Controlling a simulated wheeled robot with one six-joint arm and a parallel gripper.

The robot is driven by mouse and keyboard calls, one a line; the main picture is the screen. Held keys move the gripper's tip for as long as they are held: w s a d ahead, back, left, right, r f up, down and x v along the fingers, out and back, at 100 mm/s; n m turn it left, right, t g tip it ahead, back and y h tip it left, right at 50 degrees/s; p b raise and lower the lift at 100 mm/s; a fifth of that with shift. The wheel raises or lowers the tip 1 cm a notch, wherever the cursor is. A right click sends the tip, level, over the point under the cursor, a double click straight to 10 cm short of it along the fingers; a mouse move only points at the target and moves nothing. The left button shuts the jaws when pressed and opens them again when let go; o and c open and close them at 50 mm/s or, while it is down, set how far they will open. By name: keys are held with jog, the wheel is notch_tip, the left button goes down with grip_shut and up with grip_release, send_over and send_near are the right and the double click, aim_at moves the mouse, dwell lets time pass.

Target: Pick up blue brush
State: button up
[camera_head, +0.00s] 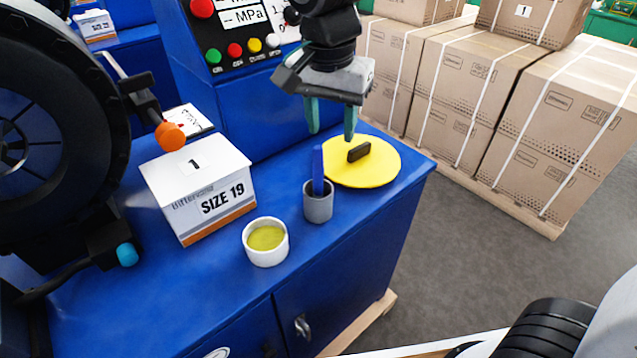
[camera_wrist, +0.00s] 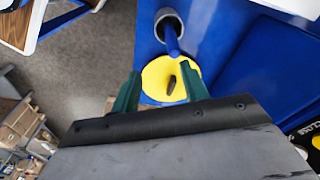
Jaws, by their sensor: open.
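The blue brush (camera_head: 318,168) stands upright in a grey cup (camera_head: 318,205) on the blue bench, its handle sticking up above the rim. In the wrist view the brush (camera_wrist: 171,38) rises out of the cup (camera_wrist: 166,16) beyond my fingertips. My gripper (camera_head: 331,128) is open and empty, its two green fingers apart. In the head view it hangs above and behind the brush, over the back of the yellow disc. In the wrist view the yellow disc shows between the fingers (camera_wrist: 160,90). The lower end of the brush is hidden inside the cup.
The yellow disc (camera_head: 378,172) with a dark handle lies right of the cup. A white pot with yellow paste (camera_head: 265,257) stands in front left. A SIZE 19 box (camera_head: 197,200) stands left. The control panel (camera_head: 235,45) rises behind. Cartons (camera_head: 470,75) stand beyond the bench (camera_head: 170,300).

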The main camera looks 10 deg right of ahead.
aim_at(318, 147)
jog(key=shift+w+a+f, duration=0.15)
jog(key=shift+a, duration=0.3)
jog(key=shift+w+a+f, duration=0.1)
jog(key=shift+w+a, duration=0.05)
jog(key=shift+a, duration=0.25)
jog(key=shift+w+a+f, duration=0.1)
jog(key=shift+a+f, duration=0.1)
jog(key=shift+f, duration=0.1)
jog(key=shift+m, duration=0.3)
jog(key=f, duration=0.7)
jog(key=shift+w+d, duration=0.15)
jog(key=shift+w, duration=0.25)
jog(key=shift+c, duration=0.4)
grip_shut()
